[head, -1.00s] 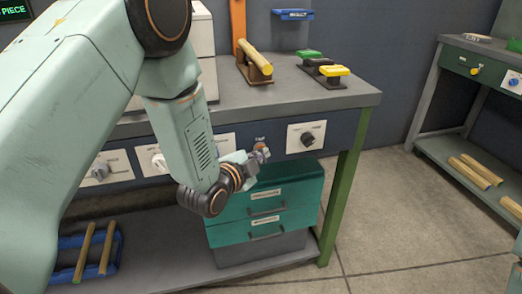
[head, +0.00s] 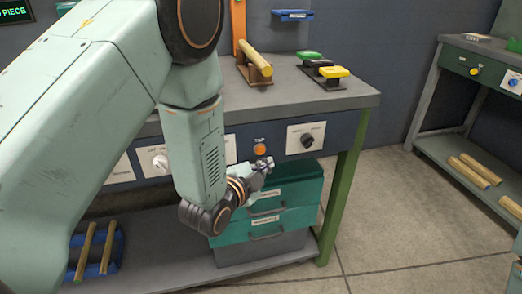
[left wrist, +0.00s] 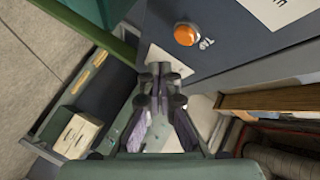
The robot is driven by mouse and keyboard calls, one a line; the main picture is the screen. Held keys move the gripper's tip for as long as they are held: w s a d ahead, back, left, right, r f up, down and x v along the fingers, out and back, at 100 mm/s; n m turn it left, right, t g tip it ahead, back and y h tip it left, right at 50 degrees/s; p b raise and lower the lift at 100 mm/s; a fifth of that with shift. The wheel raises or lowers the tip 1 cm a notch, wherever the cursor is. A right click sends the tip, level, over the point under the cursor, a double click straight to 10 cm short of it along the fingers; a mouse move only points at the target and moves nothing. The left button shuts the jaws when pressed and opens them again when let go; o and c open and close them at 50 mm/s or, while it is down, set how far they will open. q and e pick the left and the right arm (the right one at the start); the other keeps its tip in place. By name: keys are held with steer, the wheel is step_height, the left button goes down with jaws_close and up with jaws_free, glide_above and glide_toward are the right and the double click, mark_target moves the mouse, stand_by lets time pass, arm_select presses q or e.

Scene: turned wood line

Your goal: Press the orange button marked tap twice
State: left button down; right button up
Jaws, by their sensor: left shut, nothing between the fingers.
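In the left wrist view the closed fingertips (left wrist: 164,74) point below and left of the button.
A dark knob on a white plate (head: 307,141) is right of the button, another knob (head: 160,161) is left. Teal drawers (head: 270,210) stand below. The bench top (head: 320,98) holds a wooden rod on a stand and green, black and yellow blocks. Open floor lies right.

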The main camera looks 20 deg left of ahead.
arm_select(q)
steer(key=shift+s+d, duration=0.4)
steer(key=shift+s, duration=0.2)
steer(key=shift+s+d, duration=0.35)
steer(key=shift+s, duration=0.25)
steer(key=shift+p, duration=0.35)
stand_by(0.8)
